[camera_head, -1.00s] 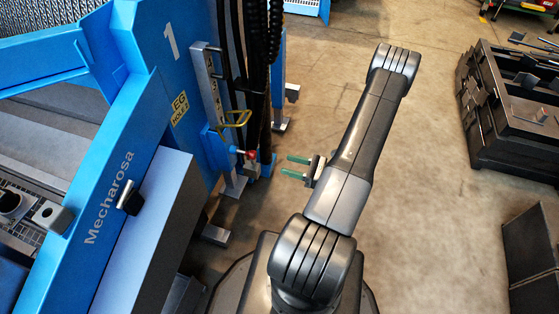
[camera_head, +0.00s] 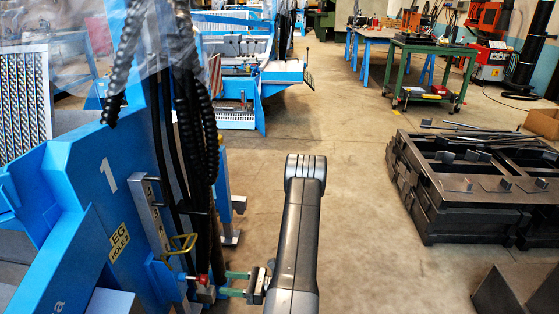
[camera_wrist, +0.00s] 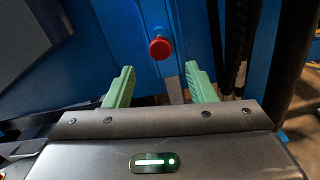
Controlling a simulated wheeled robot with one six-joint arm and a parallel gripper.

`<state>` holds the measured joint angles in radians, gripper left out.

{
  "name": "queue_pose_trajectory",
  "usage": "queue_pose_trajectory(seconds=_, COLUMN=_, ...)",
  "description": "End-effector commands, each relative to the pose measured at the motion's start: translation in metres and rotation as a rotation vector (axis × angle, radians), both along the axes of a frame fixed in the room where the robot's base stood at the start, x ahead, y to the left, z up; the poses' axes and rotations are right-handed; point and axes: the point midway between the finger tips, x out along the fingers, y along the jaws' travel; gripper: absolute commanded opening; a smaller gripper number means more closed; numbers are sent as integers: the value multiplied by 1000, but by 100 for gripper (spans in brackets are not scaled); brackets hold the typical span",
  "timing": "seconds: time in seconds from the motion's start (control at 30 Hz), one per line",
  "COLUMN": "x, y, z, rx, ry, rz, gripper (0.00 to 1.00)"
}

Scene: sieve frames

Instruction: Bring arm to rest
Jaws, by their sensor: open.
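My gripper (camera_head: 237,284) is open, with its two green fingers pointing left toward the blue machine (camera_head: 105,190). In the wrist view the green fingertips (camera_wrist: 160,80) stand apart with nothing held between them. A red knob (camera_wrist: 160,47) on the machine shows just beyond and between the fingers. In the head view the same red knob (camera_head: 203,279) is a little left of the fingertips, apart from them as far as I can tell. My dark grey arm link stands upright in the lower middle of the head view.
A yellow wire handle (camera_head: 178,248) and black hoses (camera_head: 190,130) are on the machine near my gripper. Stacked dark steel frames (camera_head: 470,190) stand on the right. A green-legged cart (camera_head: 432,62) is at the back. The floor (camera_head: 365,200) between is clear.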

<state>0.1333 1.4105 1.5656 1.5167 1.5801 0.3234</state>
Motion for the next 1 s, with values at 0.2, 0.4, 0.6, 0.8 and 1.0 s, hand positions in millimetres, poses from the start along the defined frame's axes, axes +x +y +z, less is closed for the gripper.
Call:
queue_pose_trajectory(seconds=0.2, x=3, y=39, z=-1, rx=-2, ry=-3, rz=4, gripper=51)
queue_pose_trajectory(seconds=0.4, x=5, y=66, z=-1, rx=-1, ry=-2, rz=3, gripper=51)
queue_pose_trajectory(seconds=0.6, x=6, y=79, z=0, rx=0, ry=-2, rz=1, gripper=51)
queue_pose_trajectory(seconds=0.8, x=7, y=81, z=0, rx=0, ry=-1, rz=-1, gripper=51)
queue_pose_trajectory(seconds=1.0, x=7, y=80, z=0, rx=0, ry=-1, rz=0, gripper=51)
